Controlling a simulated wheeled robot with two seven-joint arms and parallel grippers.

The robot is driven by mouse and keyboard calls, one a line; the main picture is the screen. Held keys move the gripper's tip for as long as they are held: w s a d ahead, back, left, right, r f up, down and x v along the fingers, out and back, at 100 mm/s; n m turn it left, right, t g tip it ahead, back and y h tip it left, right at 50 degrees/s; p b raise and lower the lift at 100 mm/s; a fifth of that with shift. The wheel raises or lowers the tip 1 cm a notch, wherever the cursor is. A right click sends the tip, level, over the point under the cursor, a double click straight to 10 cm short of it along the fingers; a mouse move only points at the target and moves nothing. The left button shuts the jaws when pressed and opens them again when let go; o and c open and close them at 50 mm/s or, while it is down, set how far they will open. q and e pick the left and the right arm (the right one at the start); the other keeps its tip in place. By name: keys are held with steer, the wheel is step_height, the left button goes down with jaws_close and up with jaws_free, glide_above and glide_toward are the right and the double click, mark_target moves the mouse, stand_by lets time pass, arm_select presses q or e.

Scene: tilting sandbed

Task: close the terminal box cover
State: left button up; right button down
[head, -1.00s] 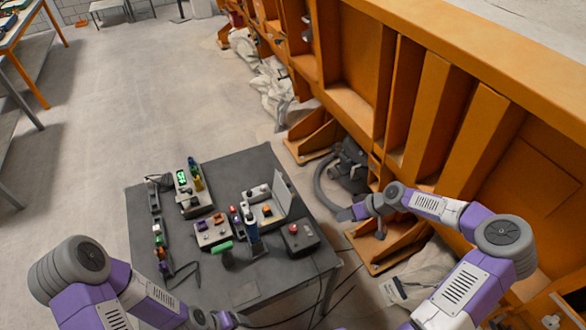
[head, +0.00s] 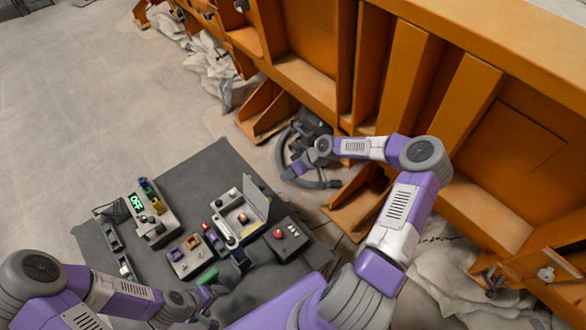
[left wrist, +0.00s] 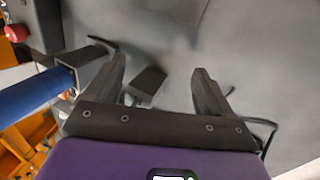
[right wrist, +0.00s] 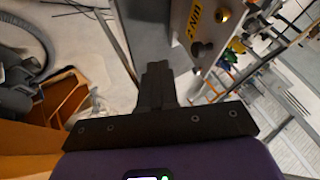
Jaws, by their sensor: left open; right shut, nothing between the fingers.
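The terminal box (head: 229,228) is a light grey case on the dark table. Its cover (head: 257,195) stands open and upright along the box's right-hand side. My right gripper (head: 286,176) is off the table's right edge, to the right of the cover and apart from it; its fingers are hard to make out there. In the right wrist view the fingers (right wrist: 157,82) are shut and empty. My left gripper (head: 216,291) is low over the table's near side, apart from the box. In the left wrist view its fingers (left wrist: 164,82) are open, with nothing gripped.
A box with a red button (head: 278,234) sits right of the terminal box. A unit with a green display (head: 137,202) stands to the left. A blue cylinder (left wrist: 28,97) is close beside my left gripper. Orange ribbed walling (head: 400,85) bounds the right side.

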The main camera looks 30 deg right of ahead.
mark_target(259, 195)
arm_select(q)
steer(key=shift+r+p, duration=0.45)
steer(key=shift+p, duration=0.05)
arm_select(e)
steer(key=w+a+f, duration=0.1)
steer(key=a+f, duration=0.1)
steer(key=a, duration=0.3)
steer(key=shift+a, duration=0.4)
steer(key=shift+w, duration=0.1)
